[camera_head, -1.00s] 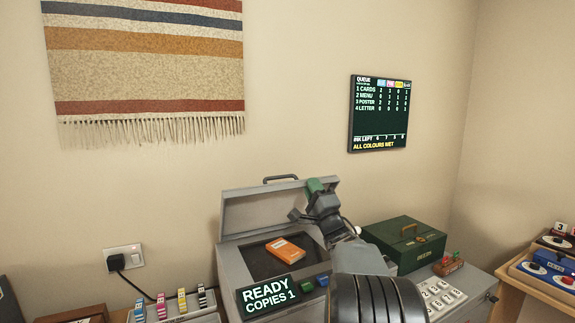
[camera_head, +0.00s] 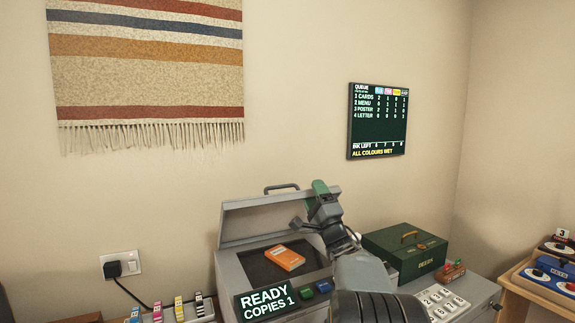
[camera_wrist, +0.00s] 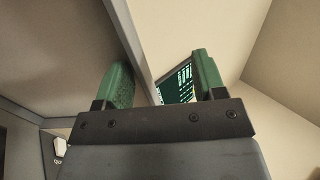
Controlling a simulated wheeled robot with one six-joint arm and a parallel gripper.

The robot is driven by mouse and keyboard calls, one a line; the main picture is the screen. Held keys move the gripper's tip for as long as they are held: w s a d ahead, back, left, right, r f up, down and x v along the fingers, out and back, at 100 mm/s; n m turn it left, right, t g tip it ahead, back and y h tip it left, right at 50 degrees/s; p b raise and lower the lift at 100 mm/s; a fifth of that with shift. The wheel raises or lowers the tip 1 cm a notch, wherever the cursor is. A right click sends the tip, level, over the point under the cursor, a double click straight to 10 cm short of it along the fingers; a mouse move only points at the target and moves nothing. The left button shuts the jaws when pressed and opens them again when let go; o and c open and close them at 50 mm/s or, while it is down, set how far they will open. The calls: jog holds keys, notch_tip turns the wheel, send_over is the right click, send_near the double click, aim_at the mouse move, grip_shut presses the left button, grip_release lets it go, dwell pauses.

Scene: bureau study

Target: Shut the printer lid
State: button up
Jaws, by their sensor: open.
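The grey printer (camera_head: 229,281) stands against the wall with its lid (camera_head: 252,219) raised, leaning back, a dark handle on its top edge. An orange book (camera_head: 285,258) lies on the dark glass bed. The front display (camera_head: 267,301) reads "READY COPIES 1". My gripper (camera_head: 323,192) is at the lid's upper right corner, fingers pointing up. In the wrist view the green fingers of my gripper (camera_wrist: 160,80) are open and apart, with the lid's edge (camera_wrist: 132,45) running close beside the left finger; I cannot tell whether they touch.
Ink cartridges (camera_head: 178,308) stand at the left. A queue screen (camera_head: 378,121) and a striped hanging (camera_head: 146,75) are on the wall.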

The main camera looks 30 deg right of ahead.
jog(key=shift+f, duration=0.2)
jog(key=d+b+v, duration=0.1)
jog(key=b+v, duration=0.5)
jog(key=v, duration=0.2)
jog(key=shift+a, duration=0.5)
jog(key=shift+o, duration=0.6)
jog(key=shift+s+f+b, duration=0.15)
jog(key=shift+s+b, duration=0.1)
jog(key=shift+b, duration=0.15)
jog(key=shift+o, duration=0.6)
jog(key=shift+s, duration=0.1)
jog(key=shift+o, duration=0.2)
jog(key=shift+r, duration=0.3)
